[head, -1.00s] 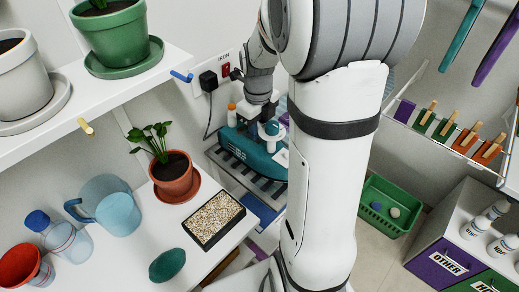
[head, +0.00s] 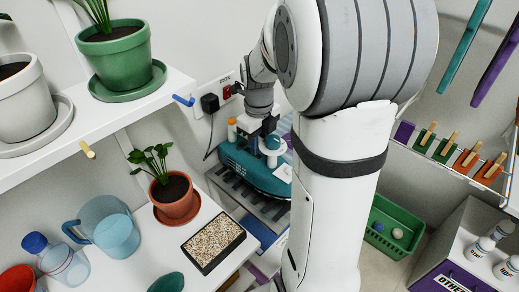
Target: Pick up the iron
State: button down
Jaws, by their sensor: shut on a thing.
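The iron (head: 248,166) is teal with a dark handle area, a small orange cap and a white knob on top. It sits at or just above a slatted grey rack (head: 237,196) by the wall, in the middle of the head view. My gripper (head: 257,137) reaches down onto the top of the iron from above and is shut on it. The fingertips are mostly hidden by the wrist and the iron's top. I cannot tell whether the iron's base touches the rack. My own arm hides the area to its right.
A wall socket (head: 226,93) with a black plug and cord is behind the iron. A potted plant (head: 175,195), a seed tray (head: 213,242) and a blue jug (head: 114,233) stand on the left counter. A shelf (head: 150,92) overhangs at upper left. A green basket (head: 397,228) is right.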

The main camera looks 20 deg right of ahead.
notch_tip(320, 180, up, 26)
jog(key=shift+f, duration=0.15)
jog(key=shift+s, duration=0.1)
dwell(0.7)
